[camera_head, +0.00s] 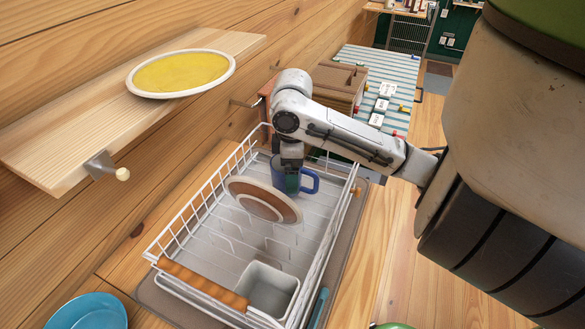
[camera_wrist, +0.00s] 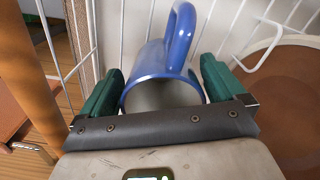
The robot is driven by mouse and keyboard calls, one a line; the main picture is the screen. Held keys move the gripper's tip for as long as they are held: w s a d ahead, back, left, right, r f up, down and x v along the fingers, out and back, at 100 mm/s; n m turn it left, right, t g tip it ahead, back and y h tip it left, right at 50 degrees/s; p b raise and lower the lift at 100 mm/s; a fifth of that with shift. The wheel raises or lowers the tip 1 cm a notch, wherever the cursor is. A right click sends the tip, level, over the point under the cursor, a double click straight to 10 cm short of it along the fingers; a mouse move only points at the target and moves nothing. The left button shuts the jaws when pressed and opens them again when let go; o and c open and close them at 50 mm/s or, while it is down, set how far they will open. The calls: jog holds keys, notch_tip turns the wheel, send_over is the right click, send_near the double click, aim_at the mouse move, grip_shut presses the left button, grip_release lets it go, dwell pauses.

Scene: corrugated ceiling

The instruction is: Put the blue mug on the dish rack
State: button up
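The blue mug (camera_head: 308,182) is at the far end of the white wire dish rack (camera_head: 160,243), its handle towards the right in the head view. In the wrist view the mug (camera_wrist: 178,58) has its open mouth facing my palm and its handle pointing up in the picture. My gripper (camera_wrist: 162,72) has one green finger on each side of the mug, close to its wall; whether they press on it is not clear. In the head view my gripper (camera_head: 292,182) comes down over the mug and partly hides it. The mug's base is hidden.
A grey container (camera_head: 267,289) sits at the near end. A wooden shelf (camera_head: 60,143) with a yellow plate (camera_head: 181,73) overhangs on the left. A blue bowl (camera_head: 88,312) is at lower left.

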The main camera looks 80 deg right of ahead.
notch_tip(320, 180, up, 12)
jog(key=shift+r+p, duration=0.2)
jog(key=shift+p, duration=0.55)
